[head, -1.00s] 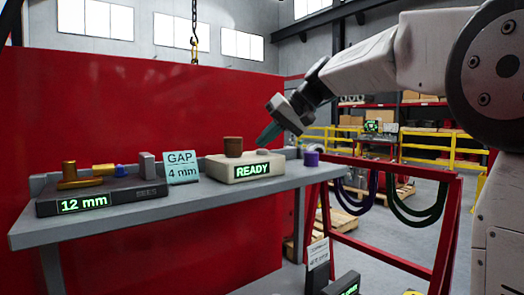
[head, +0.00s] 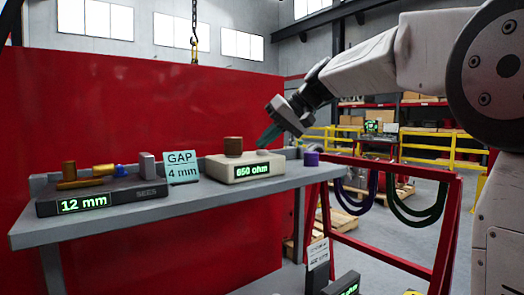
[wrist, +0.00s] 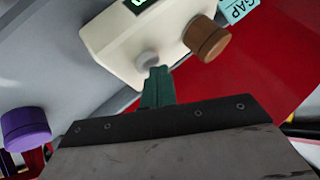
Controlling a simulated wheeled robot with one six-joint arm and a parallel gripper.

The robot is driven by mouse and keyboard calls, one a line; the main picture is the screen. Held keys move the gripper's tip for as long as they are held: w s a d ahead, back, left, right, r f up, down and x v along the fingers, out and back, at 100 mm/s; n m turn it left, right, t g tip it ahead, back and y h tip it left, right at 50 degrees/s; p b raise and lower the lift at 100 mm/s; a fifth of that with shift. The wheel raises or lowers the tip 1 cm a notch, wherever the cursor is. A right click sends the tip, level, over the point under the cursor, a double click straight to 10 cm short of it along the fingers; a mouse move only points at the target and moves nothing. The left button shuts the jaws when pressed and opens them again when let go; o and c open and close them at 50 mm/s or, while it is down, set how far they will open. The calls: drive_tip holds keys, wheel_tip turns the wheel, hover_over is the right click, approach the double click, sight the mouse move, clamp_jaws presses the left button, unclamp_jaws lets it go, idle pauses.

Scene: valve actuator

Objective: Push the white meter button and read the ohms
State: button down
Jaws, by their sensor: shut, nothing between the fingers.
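The cream meter (head: 242,170) stands on the grey bench, and its green display (head: 252,170) reads "650 ohm". The white button (wrist: 147,58) is on the meter's top in the wrist view, right at my fingertips. My gripper (wrist: 156,75) is shut and empty, its green fingers pointing down at the button. In the head view my gripper (head: 267,137) is over the right part of the meter. I cannot tell if the fingers press the button.
A purple cylinder (head: 311,158) stands on the bench right of the meter. Left of it are a "GAP 4 mm" card (head: 181,168) and a black gauge (head: 102,197) reading "12 mm" with brass, yellow and blue parts. A red frame (head: 400,190) with hanging cables stands at the right.

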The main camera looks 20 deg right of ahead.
drive_tip(key=shift+r, duration=0.65)
drive_tip(key=shift+r, duration=2.55)
drive_tip(key=s+d+f+m+g+h, duration=0.1)
drive_tip(key=s+f+g+h, duration=0.1)
drive_tip(key=s+f, duration=1.4)
drive_tip(key=s+d+f+g+h, duration=0.1)
drive_tip(key=s+f+h, duration=0.4)
drive_tip(key=s+f, duration=1.1)
drive_tip(key=s+g, duration=0.1)
drive_tip(key=s, duration=0.4)
drive_tip(key=shift+s+f+m, duration=0.15)
drive_tip(key=shift+f+m, duration=0.2)
drive_tip(key=shift+m, duration=0.05)
